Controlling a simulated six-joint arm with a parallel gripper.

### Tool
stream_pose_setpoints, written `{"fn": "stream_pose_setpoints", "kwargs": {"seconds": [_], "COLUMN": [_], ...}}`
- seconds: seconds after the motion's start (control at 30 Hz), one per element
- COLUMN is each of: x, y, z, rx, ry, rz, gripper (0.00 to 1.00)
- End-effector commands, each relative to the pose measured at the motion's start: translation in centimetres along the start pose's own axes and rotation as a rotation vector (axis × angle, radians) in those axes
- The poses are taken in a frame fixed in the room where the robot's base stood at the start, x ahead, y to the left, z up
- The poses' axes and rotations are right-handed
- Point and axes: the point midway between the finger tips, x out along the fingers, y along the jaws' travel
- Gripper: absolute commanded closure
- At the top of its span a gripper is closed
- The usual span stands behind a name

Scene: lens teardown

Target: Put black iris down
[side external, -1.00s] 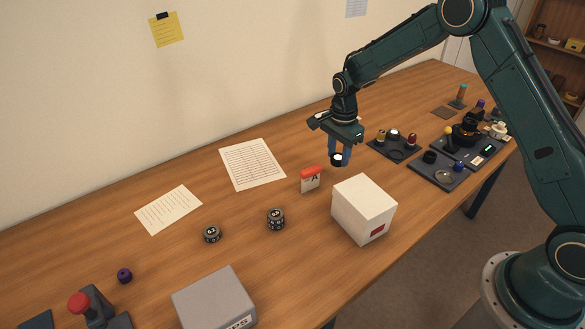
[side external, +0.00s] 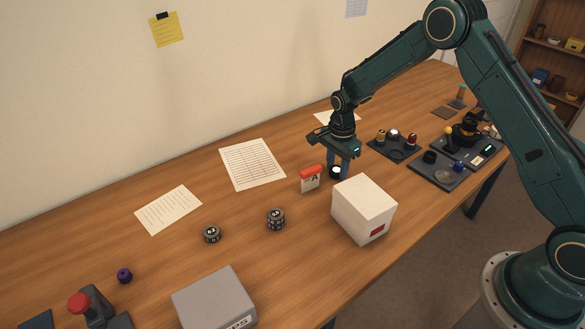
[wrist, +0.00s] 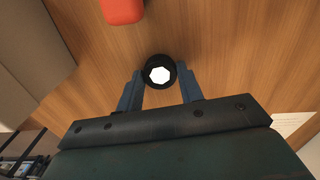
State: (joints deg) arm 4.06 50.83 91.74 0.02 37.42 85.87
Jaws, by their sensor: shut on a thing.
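The black iris (wrist: 147,68) is a short black ring with a pale many-sided centre. In the wrist view it sits between the tips of my two blue fingers. My gripper (wrist: 159,86) is shut on it. In the side view my gripper (side external: 338,165) points down behind the white box, with the black iris (side external: 336,173) at its fingertips, low over the wooden table. I cannot tell whether the iris touches the table.
A red-topped card stand marked A (side external: 311,179) is close on the left, and the white box (side external: 364,208) stands just in front. A dark tray of small parts (side external: 378,151) lies to the right. Table between the stand and the papers (side external: 251,164) is clear.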

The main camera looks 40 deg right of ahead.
Motion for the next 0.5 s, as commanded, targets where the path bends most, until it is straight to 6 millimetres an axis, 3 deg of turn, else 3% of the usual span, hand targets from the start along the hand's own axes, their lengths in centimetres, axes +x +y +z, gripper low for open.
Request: {"fn": "stream_pose_setpoints", "kwargs": {"seconds": [0.03,0.07,0.13,0.5], "x": [0.13,0.09,0.08,-0.05], "y": [-0.01,-0.01,-0.01,-0.01], "z": [0.0,0.0,0.0,0.0], "rx": [0.0,0.0,0.0,0.0], "ry": [0.0,0.0,0.0,0.0], "rz": [0.0,0.0,0.0,0.0], "gripper": [0.85,0.57,0.44,0.41]}}
